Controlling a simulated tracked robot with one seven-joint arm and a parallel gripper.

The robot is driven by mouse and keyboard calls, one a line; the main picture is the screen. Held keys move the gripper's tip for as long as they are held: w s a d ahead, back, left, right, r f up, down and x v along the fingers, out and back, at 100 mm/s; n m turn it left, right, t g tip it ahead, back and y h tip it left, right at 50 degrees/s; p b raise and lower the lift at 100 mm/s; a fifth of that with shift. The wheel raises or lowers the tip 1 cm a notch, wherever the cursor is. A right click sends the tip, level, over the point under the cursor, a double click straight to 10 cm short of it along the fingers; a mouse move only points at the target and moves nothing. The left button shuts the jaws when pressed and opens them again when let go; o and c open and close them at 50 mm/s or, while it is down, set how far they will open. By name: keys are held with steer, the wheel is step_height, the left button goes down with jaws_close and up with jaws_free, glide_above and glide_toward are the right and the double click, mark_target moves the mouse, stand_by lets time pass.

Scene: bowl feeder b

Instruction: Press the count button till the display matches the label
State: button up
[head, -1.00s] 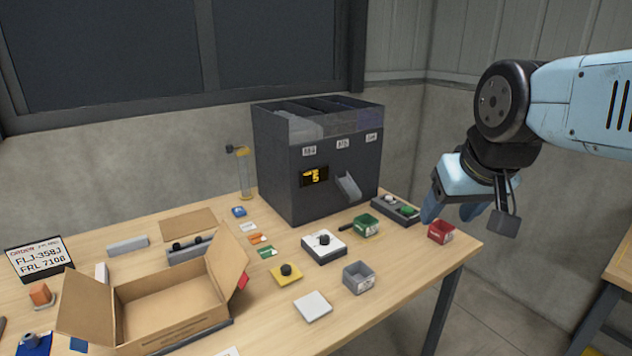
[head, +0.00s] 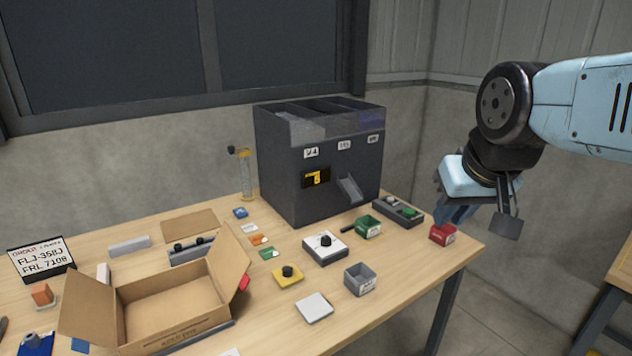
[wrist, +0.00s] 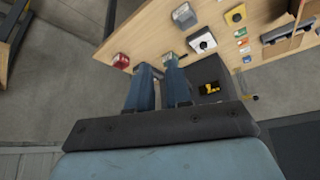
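The dark feeder machine (head: 285,190) stands at the back of the table. Its display (head: 316,178) shows a yellow digit that looks like 7, with smaller marks too blurred to read. Small white labels (head: 344,146) sit on its upper front; their text is unclear. A dark button box (head: 383,209) with a green button (head: 409,212) lies right of the machine. Which button is the count button, I cannot tell. My gripper (head: 445,215) hangs empty to the right of this box, above the red bin (head: 442,234). In the wrist view its fingers (wrist: 158,64) are apart.
An open carton (head: 170,305) and an order card (head: 41,260) are at left.

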jaws_close()
stand_by(1.1)
